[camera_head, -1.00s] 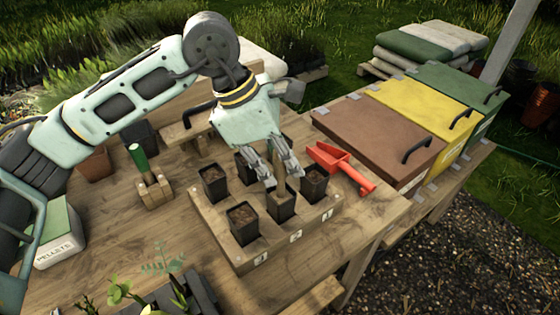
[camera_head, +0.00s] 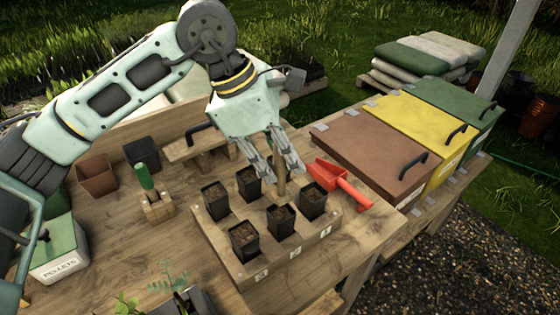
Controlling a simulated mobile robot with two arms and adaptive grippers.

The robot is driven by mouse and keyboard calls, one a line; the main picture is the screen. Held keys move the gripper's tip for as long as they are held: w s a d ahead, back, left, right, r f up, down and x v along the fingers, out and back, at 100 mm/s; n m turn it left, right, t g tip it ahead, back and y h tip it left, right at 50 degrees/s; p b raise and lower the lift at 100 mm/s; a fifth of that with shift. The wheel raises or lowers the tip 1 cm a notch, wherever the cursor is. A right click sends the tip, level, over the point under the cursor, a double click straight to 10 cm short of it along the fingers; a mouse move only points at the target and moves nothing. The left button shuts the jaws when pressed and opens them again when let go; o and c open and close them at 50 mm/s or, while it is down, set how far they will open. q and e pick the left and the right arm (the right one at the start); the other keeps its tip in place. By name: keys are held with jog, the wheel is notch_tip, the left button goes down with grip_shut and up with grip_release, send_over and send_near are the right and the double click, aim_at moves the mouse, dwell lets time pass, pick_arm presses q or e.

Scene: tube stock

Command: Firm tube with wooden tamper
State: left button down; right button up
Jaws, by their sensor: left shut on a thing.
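My left gripper (camera_head: 273,172) points down over the back right part of a wooden tray (camera_head: 292,252). It is shut on the wooden tamper (camera_head: 281,184), a pale upright stick between its fingers. The tamper's lower end is at the tray's back right; I cannot tell if it touches anything. Black square tubes of brown soil stand in the tray: front left (camera_head: 244,241), front middle (camera_head: 281,221), front right (camera_head: 312,200), back left (camera_head: 215,201) and back middle (camera_head: 249,183). My right gripper is not in view.
A red scoop (camera_head: 340,184) lies right of the tray. A green-handled tool (camera_head: 145,178) stands in a wooden block (camera_head: 157,207) at left. Lidded bins, the nearest brown (camera_head: 369,157), line the right. A pellets box (camera_head: 58,253) is at left. Bare bench (camera_head: 190,255) lies front left.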

pick_arm(q)
jog(key=shift+r+p, duration=1)
jog(key=shift+r, duration=1.15)
